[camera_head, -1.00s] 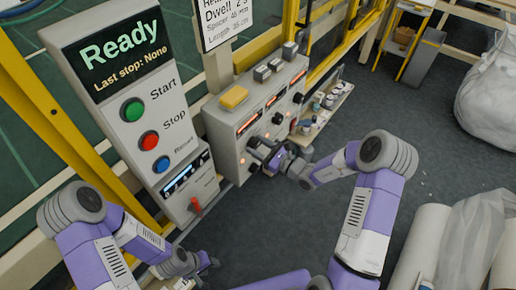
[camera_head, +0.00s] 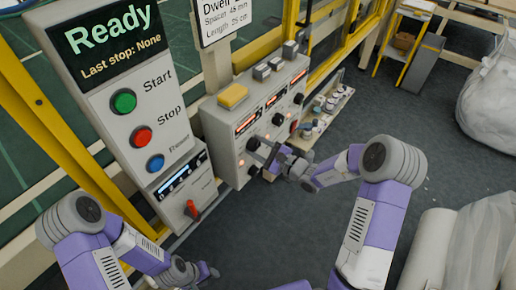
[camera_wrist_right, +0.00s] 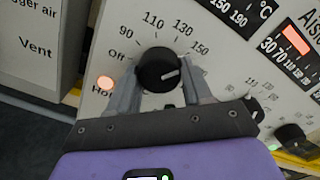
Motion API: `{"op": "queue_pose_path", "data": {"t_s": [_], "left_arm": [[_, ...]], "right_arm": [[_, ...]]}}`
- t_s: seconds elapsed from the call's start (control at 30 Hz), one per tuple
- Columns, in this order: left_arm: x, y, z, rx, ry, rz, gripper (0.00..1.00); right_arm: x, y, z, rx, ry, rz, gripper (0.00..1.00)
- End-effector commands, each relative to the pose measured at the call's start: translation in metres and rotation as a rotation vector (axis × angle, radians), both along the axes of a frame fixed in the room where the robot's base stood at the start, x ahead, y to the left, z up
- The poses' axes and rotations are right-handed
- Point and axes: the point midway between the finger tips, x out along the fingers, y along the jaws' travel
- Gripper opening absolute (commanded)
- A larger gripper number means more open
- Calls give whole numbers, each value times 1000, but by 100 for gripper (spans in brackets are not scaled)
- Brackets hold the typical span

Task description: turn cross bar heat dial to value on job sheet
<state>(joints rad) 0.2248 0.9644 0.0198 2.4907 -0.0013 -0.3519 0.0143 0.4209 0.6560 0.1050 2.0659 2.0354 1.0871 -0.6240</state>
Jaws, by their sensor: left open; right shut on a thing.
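My right gripper (camera_head: 262,160) is shut on a black round dial (camera_wrist_right: 158,70) on the grey control box (camera_head: 226,140). In the right wrist view its fingers sit on either side of the dial. The scale around it reads Off, 90, 110, 130 and 150, and the right finger hides what follows. The dial's white mark points right and slightly up, below the 150. The dial's name is not readable. The job sheet (camera_head: 220,18) is cut off at the top; "Dwell", a spacer line and a length line show. My left gripper (camera_head: 207,271) is open and empty, low in the head view.
A tall panel (camera_head: 120,100) with a "Ready" screen, Start and Stop buttons and a red switch (camera_head: 191,209) stands left of the box. More dials (camera_wrist_right: 290,137) sit close to my right gripper. A shelf of small jars (camera_head: 325,105) is beyond. Grey floor is clear in front.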

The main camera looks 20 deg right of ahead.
Motion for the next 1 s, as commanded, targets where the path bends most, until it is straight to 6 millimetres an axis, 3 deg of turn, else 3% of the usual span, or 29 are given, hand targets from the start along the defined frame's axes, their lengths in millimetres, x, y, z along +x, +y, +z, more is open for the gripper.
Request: {"op": "queue_pose_path", "data": {"t_s": [0.37,0.4,0.53,0.83,1.0], "left_arm": [[0,0,0,0,0,0,43],[0,0,0,0,0,0,43],[0,0,0,0,0,0,43],[0,0,0,0,0,0,43],[0,0,5,0,0,0,43]], "right_arm": [[0,0,-1,-3,1,-1,19],[0,0,-1,-3,1,-1,56],[0,0,-1,-3,0,-1,75],[-1,-1,0,-3,0,-1,75],[-17,-15,1,-3,1,-3,75]]}}
